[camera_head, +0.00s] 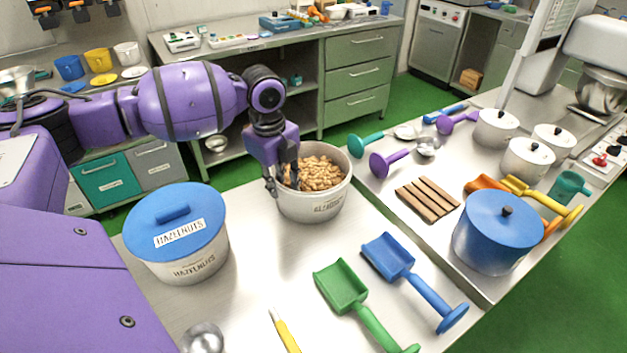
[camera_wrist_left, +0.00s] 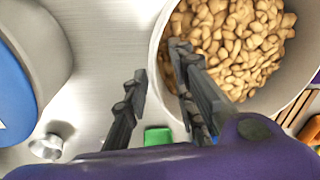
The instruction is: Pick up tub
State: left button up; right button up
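An open white tub (camera_head: 315,206) filled with tan nuts (camera_head: 318,172) stands on the steel table, its label only partly legible. In the left wrist view the tub (camera_wrist_left: 290,85) fills the upper right, with the nuts (camera_wrist_left: 235,45) inside. My left gripper (camera_head: 280,187) points down at the tub's left rim. In the left wrist view the gripper (camera_wrist_left: 158,65) has its fingers apart, one outside the wall and one inside above the nuts, with the rim between them. I cannot tell whether either finger touches the wall. My right gripper is not in view.
A closed tub labelled HAZELNUTS (camera_head: 190,262) with a blue lid stands left of the open tub. Green (camera_head: 342,287) and blue (camera_head: 389,257) scoops lie in front. A blue pot (camera_head: 497,240) and brown bars (camera_head: 427,200) are to the right. Bare steel separates the two tubs.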

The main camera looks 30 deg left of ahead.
aim_at(287, 214)
pick_arm(q)
jog(key=shift+s+d+f, duration=0.1)
jog(key=shift+d+f, duration=0.15)
jog(key=shift+f, duration=0.75)
jog(key=f, duration=0.5)
jog(key=shift+w+f, duration=0.2)
jog(key=shift+f, duration=0.1)
grip_shut()
jog(key=shift+w+r, duration=0.15)
